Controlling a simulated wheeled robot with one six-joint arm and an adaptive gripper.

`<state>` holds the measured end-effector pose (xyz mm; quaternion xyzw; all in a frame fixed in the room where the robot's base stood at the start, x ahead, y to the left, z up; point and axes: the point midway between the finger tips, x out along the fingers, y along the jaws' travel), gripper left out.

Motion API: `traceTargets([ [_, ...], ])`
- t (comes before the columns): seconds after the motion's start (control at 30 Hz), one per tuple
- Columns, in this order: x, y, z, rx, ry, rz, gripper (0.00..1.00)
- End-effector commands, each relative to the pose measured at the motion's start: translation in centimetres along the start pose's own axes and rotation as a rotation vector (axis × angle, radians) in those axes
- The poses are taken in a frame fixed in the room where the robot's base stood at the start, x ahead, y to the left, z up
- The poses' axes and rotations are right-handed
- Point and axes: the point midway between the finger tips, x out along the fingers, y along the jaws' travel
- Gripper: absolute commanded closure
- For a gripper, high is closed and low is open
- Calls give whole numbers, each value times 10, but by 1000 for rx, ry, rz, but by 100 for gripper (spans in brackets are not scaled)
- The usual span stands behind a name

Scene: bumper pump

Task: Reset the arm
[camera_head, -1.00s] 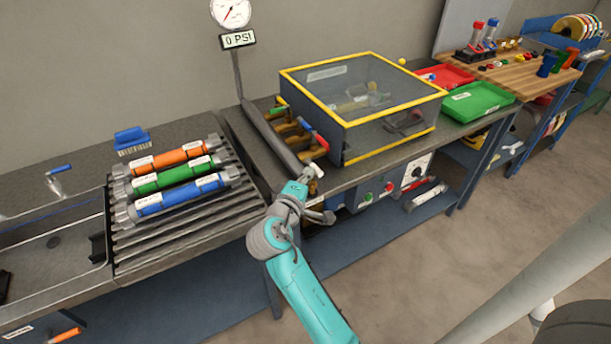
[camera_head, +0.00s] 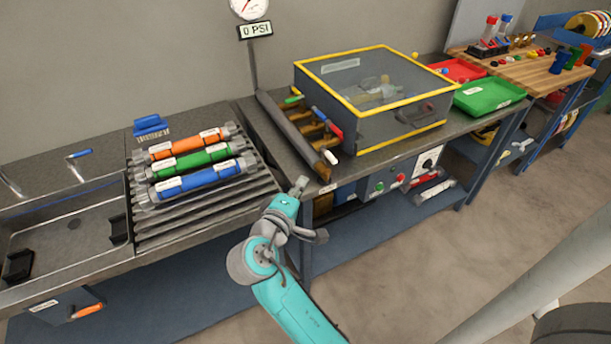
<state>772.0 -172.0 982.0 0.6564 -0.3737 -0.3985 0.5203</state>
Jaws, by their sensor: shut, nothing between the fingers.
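My gripper (camera_head: 300,184) is at the end of my teal arm, in the lower middle of the head view. It is small in the picture, shut and empty. It shows just in front of the bench edge, below the lower end of the long grey bar. It appears apart from the white-tipped handle (camera_head: 330,157) to its upper right. How near it is to the bench edge in depth I cannot tell.
Orange (camera_head: 184,145), green (camera_head: 192,161) and blue (camera_head: 198,181) cylinders lie on a ribbed rack at left. A yellow-edged clear box (camera_head: 375,95) stands on the bench. A green tray (camera_head: 488,96) is further right. Floor (camera_head: 400,260) in front is clear.

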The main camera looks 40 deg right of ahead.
Motion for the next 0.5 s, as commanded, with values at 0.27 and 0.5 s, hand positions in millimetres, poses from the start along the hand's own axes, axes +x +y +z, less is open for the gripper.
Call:
traceTargets([
  [0.27, -12, 0, 2, 0, 0, -1, 100],
  [0.5, -12, -6, 4, -5, 17, -8, 100],
])
